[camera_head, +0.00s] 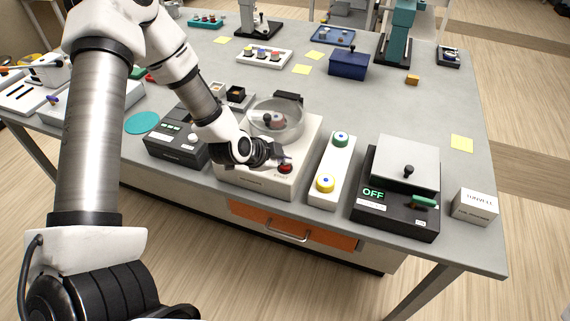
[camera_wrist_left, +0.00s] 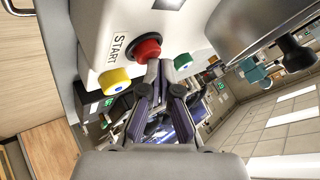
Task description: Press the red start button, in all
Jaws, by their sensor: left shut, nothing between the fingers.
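The red start button (camera_head: 285,168) sits on the front of a white machine (camera_head: 250,183) with a clear round bowl on top. In the left wrist view the red button (camera_wrist_left: 147,48) shows beside a START label. My left gripper (camera_head: 277,159) is shut and empty, with its fingertips right at the button. In the wrist view its fingertips (camera_wrist_left: 160,66) overlap the button's edge; I cannot tell whether they touch it or whether it is pressed in. My right gripper is not in view.
Right of the machine is a white panel (camera_head: 325,195) with a green and a yellow button. Beyond it is a black device (camera_head: 395,215) reading OFF, then a white box (camera_head: 474,206). A dark box (camera_head: 178,150) stands to the left. The far right tabletop is mostly clear.

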